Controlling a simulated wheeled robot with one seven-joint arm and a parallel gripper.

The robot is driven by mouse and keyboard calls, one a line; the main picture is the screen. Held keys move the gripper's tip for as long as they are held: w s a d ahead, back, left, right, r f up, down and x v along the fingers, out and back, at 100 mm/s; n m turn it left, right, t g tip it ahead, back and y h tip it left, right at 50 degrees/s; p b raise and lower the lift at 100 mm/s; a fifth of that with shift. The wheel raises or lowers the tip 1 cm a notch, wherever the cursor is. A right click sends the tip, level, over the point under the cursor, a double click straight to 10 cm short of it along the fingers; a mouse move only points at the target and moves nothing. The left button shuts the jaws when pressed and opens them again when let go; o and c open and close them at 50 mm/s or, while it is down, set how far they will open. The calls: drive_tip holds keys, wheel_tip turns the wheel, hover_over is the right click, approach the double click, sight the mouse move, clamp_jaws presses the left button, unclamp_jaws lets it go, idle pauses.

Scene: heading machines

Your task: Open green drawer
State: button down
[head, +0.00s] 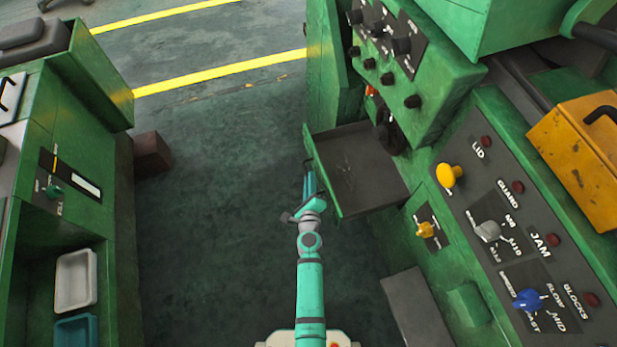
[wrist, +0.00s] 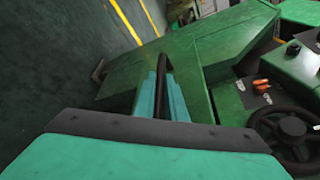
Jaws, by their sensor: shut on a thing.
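The green drawer (head: 358,172) sticks out from the green machine on the right in the head view, its dark inside showing and looking empty. Its green front panel (head: 322,172) faces left, toward my arm. My gripper (head: 309,178) is at this front panel. In the wrist view my gripper (wrist: 163,92) is shut on the dark bar handle (wrist: 162,66) of the drawer front, with the teal fingers on either side of it. The handle is mostly hidden in the head view.
A control panel (head: 500,235) with knobs and labels lies right of the drawer. A black handwheel (wrist: 290,130) is at the right in the wrist view. Another green machine (head: 85,180) with trays stands at the left. The dark floor (head: 220,200) between the machines is clear.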

drive_tip(key=shift+a, duration=0.4)
drive_tip(key=c, duration=1.8)
unclamp_jaws()
drive_tip(key=shift+d, duration=0.1)
drive_tip(key=shift+s, duration=0.15)
drive_tip(key=v, duration=1)
drive_tip(key=shift+s, duration=0.25)
